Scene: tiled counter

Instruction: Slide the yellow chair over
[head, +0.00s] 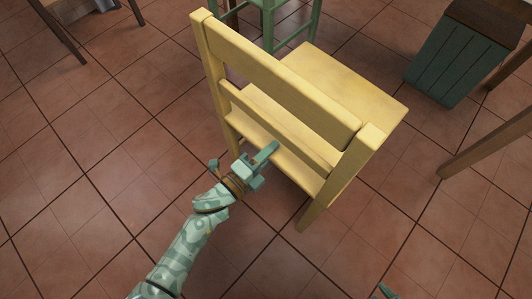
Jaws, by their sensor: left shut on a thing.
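The yellow chair (280,82) stands upright on the tiled floor in the head view, its back toward me and its seat on the far side. My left gripper (263,162) reaches in from the lower left and is shut on the chair's lowest back rail, near the rail's middle. The fingers partly cover that rail. A small teal tip of what appears to be my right gripper (388,291) shows at the bottom edge. The rest of it is outside the view, so its jaws cannot be judged.
A green stool (268,22) stands just behind the chair at the top. A dark green slatted bin (452,62) stands at the upper right, with wooden furniture legs (485,143) at the right edge. The tiled floor (90,170) at left is clear.

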